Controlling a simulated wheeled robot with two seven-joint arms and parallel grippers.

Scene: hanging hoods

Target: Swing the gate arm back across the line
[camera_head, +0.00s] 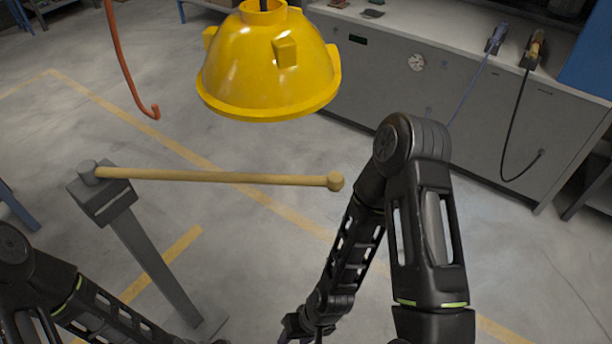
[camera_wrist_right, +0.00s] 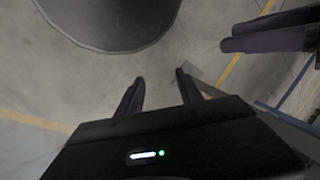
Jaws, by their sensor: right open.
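A yellow hood (camera_head: 270,65) hangs above and behind the gate arm. An orange hook (camera_head: 125,65) hangs to its left. A grey bench (camera_head: 440,85) with corded tools stands at the back right. Open concrete floor lies around the post.

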